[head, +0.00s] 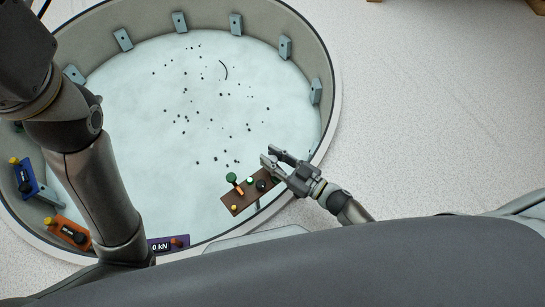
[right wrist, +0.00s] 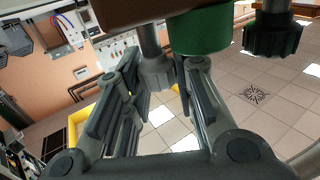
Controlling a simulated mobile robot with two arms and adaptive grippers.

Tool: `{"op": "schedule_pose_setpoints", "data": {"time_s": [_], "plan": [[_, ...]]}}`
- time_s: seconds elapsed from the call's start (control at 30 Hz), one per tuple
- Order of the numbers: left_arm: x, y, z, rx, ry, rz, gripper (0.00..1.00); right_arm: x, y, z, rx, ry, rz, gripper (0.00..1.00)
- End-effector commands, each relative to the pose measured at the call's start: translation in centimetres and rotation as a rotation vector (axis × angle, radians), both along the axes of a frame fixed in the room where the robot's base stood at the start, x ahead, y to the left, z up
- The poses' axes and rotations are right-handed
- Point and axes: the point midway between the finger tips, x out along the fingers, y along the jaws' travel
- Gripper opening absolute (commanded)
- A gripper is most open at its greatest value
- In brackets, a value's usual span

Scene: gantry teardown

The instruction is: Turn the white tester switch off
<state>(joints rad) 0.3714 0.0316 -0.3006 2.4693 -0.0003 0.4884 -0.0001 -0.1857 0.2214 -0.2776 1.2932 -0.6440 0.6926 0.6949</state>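A brown control panel (head: 236,200) sits at the front right inside the round basin. It carries a green knob (head: 231,177), an orange lever (head: 238,189), a small pale button or switch (head: 250,181) and a black knob (head: 261,186). I cannot tell for sure which part is the white tester switch. My right gripper (head: 269,156) is open just beyond the panel's right end. In the right wrist view, its spread fingers (right wrist: 158,95) are just below a grey cylindrical part (right wrist: 152,65) and a green cylinder (right wrist: 198,32); I see no grip. My left gripper is out of view.
The round basin (head: 333,95) has several grey blocks along its inner wall and dark specks on its pale floor. A blue box (head: 25,177), an orange box (head: 70,232) and a purple "0 kN" display (head: 168,244) line the near rim.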

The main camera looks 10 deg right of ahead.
Motion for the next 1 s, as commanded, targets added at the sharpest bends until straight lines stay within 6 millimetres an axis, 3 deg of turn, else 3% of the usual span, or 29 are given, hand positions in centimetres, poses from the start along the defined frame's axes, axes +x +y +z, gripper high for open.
{"op": "schedule_pose_setpoints", "data": {"time_s": [0.1,0.47,0.8,1.0], "plan": [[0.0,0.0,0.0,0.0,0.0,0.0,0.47,0.0,0.0,0.0,0.0,0.0,0.0,0.01],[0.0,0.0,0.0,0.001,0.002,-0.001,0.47,0.0,-0.1,0.0,-0.005,-0.002,0.076,0.01],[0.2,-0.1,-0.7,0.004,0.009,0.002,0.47,0.2,-0.2,-0.3,-0.009,-0.002,0.34,0.01],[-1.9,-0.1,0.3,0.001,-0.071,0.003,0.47,0.2,-0.2,-0.5,-0.007,-0.002,0.53,0.01]]}}
